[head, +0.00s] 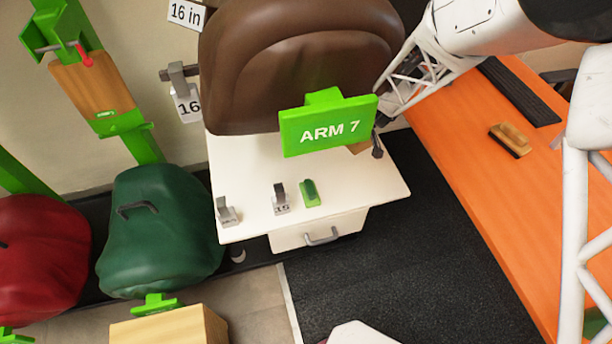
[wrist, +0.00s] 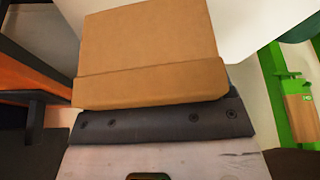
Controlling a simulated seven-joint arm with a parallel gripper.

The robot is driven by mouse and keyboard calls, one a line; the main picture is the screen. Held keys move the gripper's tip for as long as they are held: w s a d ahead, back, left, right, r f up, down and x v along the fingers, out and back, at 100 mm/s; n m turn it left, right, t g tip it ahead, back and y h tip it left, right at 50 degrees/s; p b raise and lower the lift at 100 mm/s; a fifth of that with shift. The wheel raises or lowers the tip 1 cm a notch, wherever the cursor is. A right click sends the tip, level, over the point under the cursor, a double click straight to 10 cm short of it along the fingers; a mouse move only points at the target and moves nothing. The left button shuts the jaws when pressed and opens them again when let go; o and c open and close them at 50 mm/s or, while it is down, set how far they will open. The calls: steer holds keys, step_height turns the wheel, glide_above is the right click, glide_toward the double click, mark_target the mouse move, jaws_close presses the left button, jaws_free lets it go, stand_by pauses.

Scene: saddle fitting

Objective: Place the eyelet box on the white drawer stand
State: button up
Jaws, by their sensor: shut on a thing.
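The white drawer stand (head: 355,193) is in the middle of the head view, with a grey-handled drawer in its front. My gripper (head: 376,146) is over the stand's right rear part, partly hidden by the green ARM 7 sign. It is shut on the eyelet box, a tan cardboard box (wrist: 150,45) that fills the top middle of the wrist view. In the head view only a small corner of the box (head: 359,148) shows below the sign. Whether the box touches the stand top is hidden. In the wrist view the white stand surface (wrist: 245,25) lies beyond the box.
A brown saddle (head: 295,65) hangs over the stand's rear. An orange bench (head: 460,165) with a brush (head: 510,140) is at right. The stand's right front is clear.

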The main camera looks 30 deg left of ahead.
steer(key=shift+n, duration=0.4)
steer(key=w+a+f, duration=0.2)
steer(key=w+f, duration=0.1)
steer(key=f, duration=0.1)
steer(key=w+a+f, duration=0.3)
steer(key=f, duration=0.2)
steer(key=w+a+f, duration=0.2)
steer(key=w+f, duration=0.1)
steer(key=f, duration=0.1)
steer(key=shift+w+a+f, duration=0.2)
steer(key=shift+w+a, duration=0.05)
steer(key=shift+a, duration=0.1)
steer(key=shift+f, duration=0.15)
steer(key=shift+f, duration=2.35)
steer(key=shift+f, duration=0.15)
steer(key=o, duration=1.4)
steer(key=shift+c, duration=0.2)
steer(key=v, duration=0.7)
steer(key=shift+d+r, duration=0.15)
steer(key=shift+r, duration=0.15)
